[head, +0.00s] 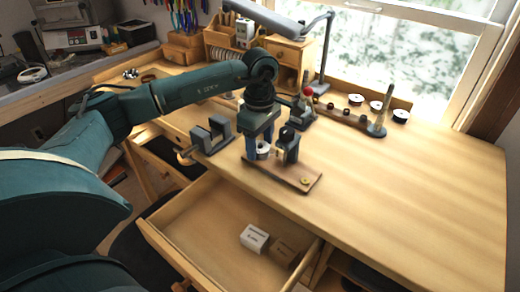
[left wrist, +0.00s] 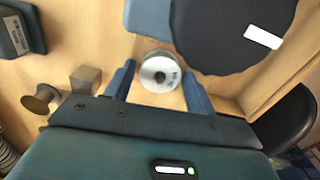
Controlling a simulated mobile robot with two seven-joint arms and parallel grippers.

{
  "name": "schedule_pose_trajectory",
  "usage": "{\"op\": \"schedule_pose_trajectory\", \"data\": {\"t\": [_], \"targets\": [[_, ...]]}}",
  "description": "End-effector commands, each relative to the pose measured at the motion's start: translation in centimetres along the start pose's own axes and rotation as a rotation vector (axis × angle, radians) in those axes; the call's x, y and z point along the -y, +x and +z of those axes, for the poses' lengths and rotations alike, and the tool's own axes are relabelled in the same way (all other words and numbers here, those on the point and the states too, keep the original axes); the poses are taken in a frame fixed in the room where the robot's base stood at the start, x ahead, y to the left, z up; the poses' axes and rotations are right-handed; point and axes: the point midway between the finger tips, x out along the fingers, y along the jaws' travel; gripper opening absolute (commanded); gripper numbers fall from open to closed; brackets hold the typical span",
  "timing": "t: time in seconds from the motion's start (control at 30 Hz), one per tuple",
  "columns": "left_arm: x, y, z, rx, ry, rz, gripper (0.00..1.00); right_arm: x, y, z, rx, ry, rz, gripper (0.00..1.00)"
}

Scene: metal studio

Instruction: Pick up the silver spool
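The silver spool (head: 264,150) stands on the workbench below my left gripper (head: 259,150). In the left wrist view the spool (left wrist: 159,71) shows its pale round end with a dark centre hole, between the two blue fingers of my left gripper (left wrist: 158,88). The fingers are spread, with a visible gap on each side of the spool, so the gripper is open around or just above it; the exact height is hard to tell. Part of the spool is hidden by the fingers in the head view. My right gripper is not in view.
A dark blue device (head: 288,148) on a wooden board (head: 300,180) stands close right of the spool. A grey vise (head: 211,136) is to the left. An open drawer (head: 200,222) holding small boxes juts out in front. The bench's right side is clear.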

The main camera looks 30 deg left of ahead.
Motion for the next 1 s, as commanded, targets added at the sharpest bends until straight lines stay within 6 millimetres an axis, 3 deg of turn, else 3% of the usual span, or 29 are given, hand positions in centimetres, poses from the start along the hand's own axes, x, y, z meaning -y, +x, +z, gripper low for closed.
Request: {"op": "schedule_pose_trajectory", "data": {"t": [0.4,0.67,0.77,1.0], "targets": [[0.0,0.0,0.0,0.0,0.0,0.0,0.2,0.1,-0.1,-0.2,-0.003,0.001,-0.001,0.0],[0.0,-0.3,0.0,0.0,0.0,0.001,0.2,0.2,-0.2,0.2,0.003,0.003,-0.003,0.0],[-0.1,-1.2,0.0,0.001,0.0,0.005,0.2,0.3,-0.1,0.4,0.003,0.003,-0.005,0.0],[-0.1,-6.0,0.0,0.001,0.0,0.006,0.2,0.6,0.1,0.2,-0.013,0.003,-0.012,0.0]]}}
